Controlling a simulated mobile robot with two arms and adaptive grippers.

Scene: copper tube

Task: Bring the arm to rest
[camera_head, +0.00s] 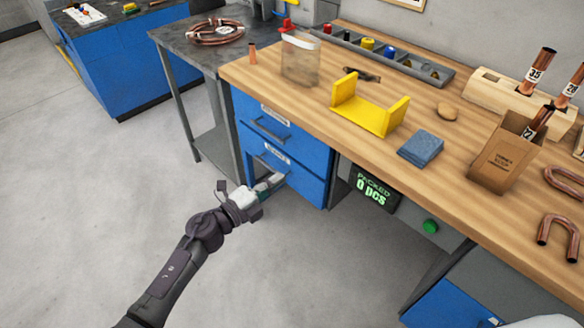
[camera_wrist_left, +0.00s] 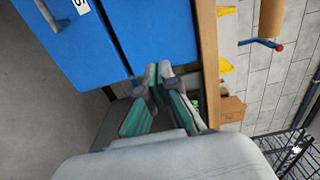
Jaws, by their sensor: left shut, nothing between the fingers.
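My left arm comes in from the lower left in the head view, and its gripper (camera_head: 272,183) is in front of the blue drawer unit (camera_head: 305,185) under the workbench. In the left wrist view the two fingers (camera_wrist_left: 158,72) are close together at the tips, with nothing between them. The blue drawer fronts fill the upper left of that view. From these views I cannot tell whether the fingertips touch the drawer unit. My right gripper is not seen; a pale rounded shape at the bottom right corner of the head view is too cut off to name.
The wooden workbench (camera_head: 440,115) holds a yellow bracket (camera_head: 365,115), a blue cloth (camera_head: 421,149), a cardboard box (camera_head: 500,158) with copper tubes and bent copper pieces (camera_head: 557,236). A grey side table (camera_head: 178,38) stands at left. The floor (camera_head: 90,200) left of the drawers is clear.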

